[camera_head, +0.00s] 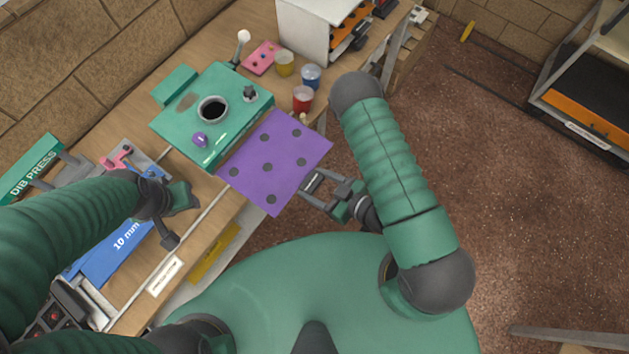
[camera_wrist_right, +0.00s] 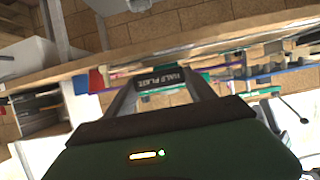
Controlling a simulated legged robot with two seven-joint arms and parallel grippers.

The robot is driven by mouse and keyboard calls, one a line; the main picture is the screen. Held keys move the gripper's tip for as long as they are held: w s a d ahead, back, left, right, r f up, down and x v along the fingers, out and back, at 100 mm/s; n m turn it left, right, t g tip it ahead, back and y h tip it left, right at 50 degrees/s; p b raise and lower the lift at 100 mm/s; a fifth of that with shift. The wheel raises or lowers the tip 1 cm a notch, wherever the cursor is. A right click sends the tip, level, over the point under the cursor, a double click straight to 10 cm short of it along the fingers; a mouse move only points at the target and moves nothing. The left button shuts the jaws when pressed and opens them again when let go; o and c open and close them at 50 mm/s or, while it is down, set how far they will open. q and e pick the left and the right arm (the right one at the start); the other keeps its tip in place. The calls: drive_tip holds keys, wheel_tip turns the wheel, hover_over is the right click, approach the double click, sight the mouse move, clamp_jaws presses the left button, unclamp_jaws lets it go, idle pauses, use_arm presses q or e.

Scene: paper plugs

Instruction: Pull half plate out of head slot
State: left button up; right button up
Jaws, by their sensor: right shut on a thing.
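The half plate (camera_head: 270,172) is a flat purple sheet with several dark round spots. It lies at the front right side of the green head (camera_head: 229,93) and sticks out over the bench edge. The head has a round dark opening on top; the slot itself is hidden. My right gripper (camera_head: 313,183) is at the plate's outer right edge, shut on it. In the right wrist view a dark tab (camera_wrist_right: 163,79) reading "HALF PLATE" sits between the fingers. My left gripper (camera_head: 182,198) hangs over the bench left of the plate; its jaws are unclear.
Yellow (camera_head: 284,64), blue (camera_head: 311,76) and red (camera_head: 302,98) cups stand behind the plate. A white cabinet (camera_head: 306,30) is at the back. A blue 10 mm block (camera_head: 112,250) and the green die press (camera_head: 36,166) are at left. Open floor (camera_head: 510,200) is at right.

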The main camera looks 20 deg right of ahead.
drive_tip(key=shift+s+d+p, duration=0.45)
drive_tip(key=shift+s+d, duration=0.45)
drive_tip(key=shift+s, duration=0.3)
